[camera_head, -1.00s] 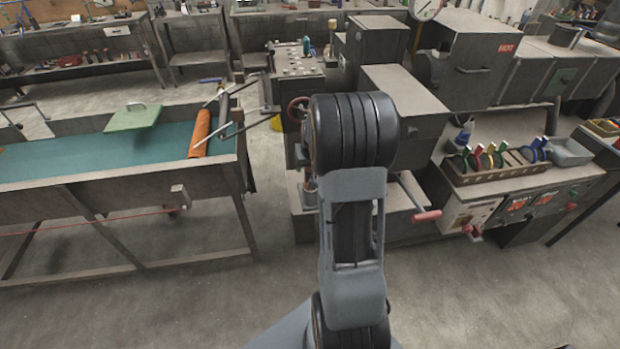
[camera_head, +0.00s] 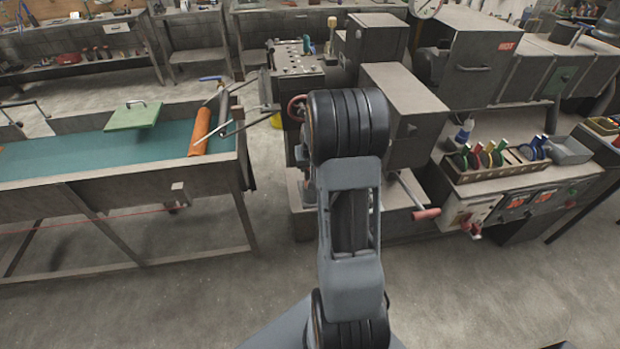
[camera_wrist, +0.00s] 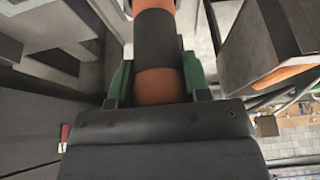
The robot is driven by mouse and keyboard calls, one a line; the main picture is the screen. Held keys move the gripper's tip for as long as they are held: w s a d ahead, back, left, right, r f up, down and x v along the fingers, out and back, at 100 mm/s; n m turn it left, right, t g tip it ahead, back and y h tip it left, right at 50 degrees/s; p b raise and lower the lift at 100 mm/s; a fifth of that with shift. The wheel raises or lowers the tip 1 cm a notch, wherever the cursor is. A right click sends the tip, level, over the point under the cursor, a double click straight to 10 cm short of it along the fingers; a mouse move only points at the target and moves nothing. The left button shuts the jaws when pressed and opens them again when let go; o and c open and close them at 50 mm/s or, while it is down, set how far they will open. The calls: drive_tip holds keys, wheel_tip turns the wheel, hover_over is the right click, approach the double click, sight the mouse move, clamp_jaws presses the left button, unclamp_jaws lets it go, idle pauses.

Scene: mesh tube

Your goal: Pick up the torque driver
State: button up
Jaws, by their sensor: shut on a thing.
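In the wrist view, my gripper (camera_wrist: 155,82) is shut on a thick orange cylinder with a broad black band, which looks like the torque driver (camera_wrist: 155,45). The green finger pads press on its two sides. Its far end runs out of the top of the view, and its near end is hidden behind the gripper body. In the head view, my arm covers the gripper and the held part, so I cannot see them there.
A dark machine (camera_head: 405,90) stands close behind and right of my arm. A tray of coloured-handled tools (camera_head: 497,163) is on the right-hand console. A bench with an orange roll (camera_head: 200,131) and a green plate (camera_head: 133,116) is at left. The floor in front is clear.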

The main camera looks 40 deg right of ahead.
drive_tip(key=shift+c, duration=1)
drive_tip(key=shift+w+r, duration=0.1)
wheel_tip(320, 180, up, 10)
drive_tip(key=shift+f+b, duration=0.1)
drive_tip(key=shift+b, duration=0.7)
drive_tip(key=shift+a, duration=0.1)
idle(0.4)
